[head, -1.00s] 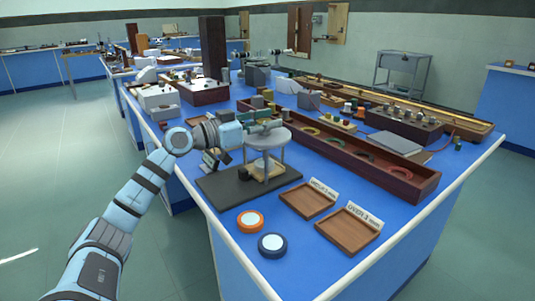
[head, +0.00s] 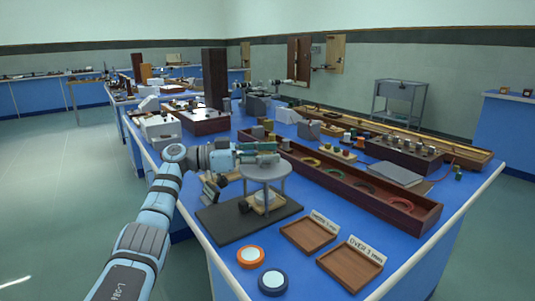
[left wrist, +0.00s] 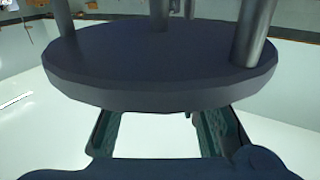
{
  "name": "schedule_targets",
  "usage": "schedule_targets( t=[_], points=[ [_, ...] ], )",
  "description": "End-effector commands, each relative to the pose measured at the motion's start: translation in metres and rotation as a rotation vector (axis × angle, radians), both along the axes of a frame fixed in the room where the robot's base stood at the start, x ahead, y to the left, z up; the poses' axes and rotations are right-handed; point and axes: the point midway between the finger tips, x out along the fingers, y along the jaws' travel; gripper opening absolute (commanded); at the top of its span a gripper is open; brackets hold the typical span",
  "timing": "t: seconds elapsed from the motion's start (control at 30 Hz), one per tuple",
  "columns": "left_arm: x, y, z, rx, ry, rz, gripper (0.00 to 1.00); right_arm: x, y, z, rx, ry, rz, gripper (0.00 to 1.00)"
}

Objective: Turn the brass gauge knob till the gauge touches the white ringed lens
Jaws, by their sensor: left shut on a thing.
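The gauge is a round grey disc (head: 265,171) on legs, standing on a dark base plate (head: 222,222). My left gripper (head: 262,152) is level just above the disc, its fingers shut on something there. The brass knob is hidden by the fingers. In the left wrist view the dark disc (left wrist: 160,65) and its posts fill the middle, with the teal fingers (left wrist: 160,135) partly behind it. A pale piece (head: 264,198) shows between the legs, partly hidden. I cannot tell whether it is the white ringed lens or whether the gauge touches it. My right gripper is out of view.
An orange ringed lens (head: 250,257) and a blue ringed lens (head: 272,282) lie in front of the base plate. Two labelled wooden trays (head: 309,236) (head: 349,268) lie to the right. A long dark box (head: 400,211) with coloured rings lies behind. Bare blue bench lies around the trays.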

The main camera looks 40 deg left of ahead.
Motion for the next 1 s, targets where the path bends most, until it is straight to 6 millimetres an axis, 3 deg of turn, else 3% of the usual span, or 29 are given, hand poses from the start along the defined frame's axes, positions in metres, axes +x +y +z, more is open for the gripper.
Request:
schedule_targets(
  t=[0.23, 0.27, 0.37, 0.73, 1.0],
  points=[
    [-0.001, -0.001, -0.007, 0.004, 0.016, -0.006, 0.03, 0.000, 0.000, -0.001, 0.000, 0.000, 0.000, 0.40],
    [-0.001, -0.001, -0.007, 0.003, 0.017, -0.006, 0.36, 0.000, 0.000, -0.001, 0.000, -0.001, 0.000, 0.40],
    [-0.001, -0.001, -0.007, 0.004, 0.017, -0.005, 0.52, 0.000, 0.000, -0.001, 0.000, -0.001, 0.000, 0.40],
    [-0.003, 0.002, -0.004, 0.002, 0.009, -0.004, 0.53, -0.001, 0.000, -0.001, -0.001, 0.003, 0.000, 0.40],
    [-0.048, 0.049, -0.005, 0.001, 0.013, 0.001, 0.53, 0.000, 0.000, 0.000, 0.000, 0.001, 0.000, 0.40]
  ],
)
